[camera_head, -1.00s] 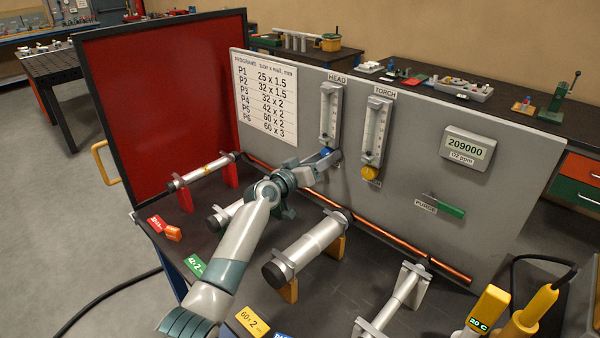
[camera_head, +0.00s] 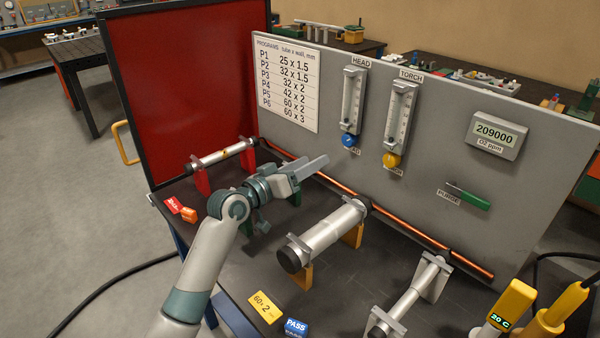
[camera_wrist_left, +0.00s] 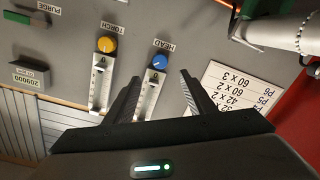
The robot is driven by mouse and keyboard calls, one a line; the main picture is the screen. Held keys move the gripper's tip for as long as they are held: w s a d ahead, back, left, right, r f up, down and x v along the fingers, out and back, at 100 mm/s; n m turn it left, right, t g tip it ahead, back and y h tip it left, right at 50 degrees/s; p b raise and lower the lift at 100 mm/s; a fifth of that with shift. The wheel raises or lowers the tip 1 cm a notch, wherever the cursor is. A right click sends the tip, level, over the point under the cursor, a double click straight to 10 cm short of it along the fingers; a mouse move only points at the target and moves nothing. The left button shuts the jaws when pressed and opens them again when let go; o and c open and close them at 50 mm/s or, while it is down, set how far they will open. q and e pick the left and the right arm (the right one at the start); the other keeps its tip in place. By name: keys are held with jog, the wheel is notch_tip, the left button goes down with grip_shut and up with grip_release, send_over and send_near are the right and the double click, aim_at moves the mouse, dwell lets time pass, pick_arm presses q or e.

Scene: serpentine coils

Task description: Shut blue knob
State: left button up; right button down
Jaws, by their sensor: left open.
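The blue knob (camera_head: 349,140) sits at the foot of the HEAD flow meter (camera_head: 352,100) on the grey panel. It is uncovered, and it also shows in the left wrist view (camera_wrist_left: 158,61), ahead of and between the fingertips. My left gripper (camera_head: 308,174) is open and empty, a little left of and below the knob in the head view, apart from it. Its two fingers also show in the left wrist view (camera_wrist_left: 160,78). I cannot tell from these frames how far the knob is turned. My right gripper is not in view.
A yellow knob (camera_head: 391,160) sits under the TORCH flow meter (camera_head: 399,115), right of the blue one. Clamped tubes (camera_head: 325,236) and a copper pipe (camera_head: 400,222) lie below on the dark bench. A red screen (camera_head: 185,90) stands at the left.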

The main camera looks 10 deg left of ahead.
pick_arm(q)
jog(key=shift+v, duration=1.45)
jog(key=shift+r, duration=0.15)
jog(key=m, duration=0.2)
jog(key=a+m+p, duration=0.1)
jog(key=m, duration=0.1)
jog(key=w+m+h, duration=0.1)
jog(key=m, duration=0.1)
jog(key=shift+a+f+m+g+p, duration=0.3)
jog(key=shift+f+m+p, duration=0.05)
jog(key=shift+m+p, duration=0.05)
jog(key=shift+d, duration=0.1)
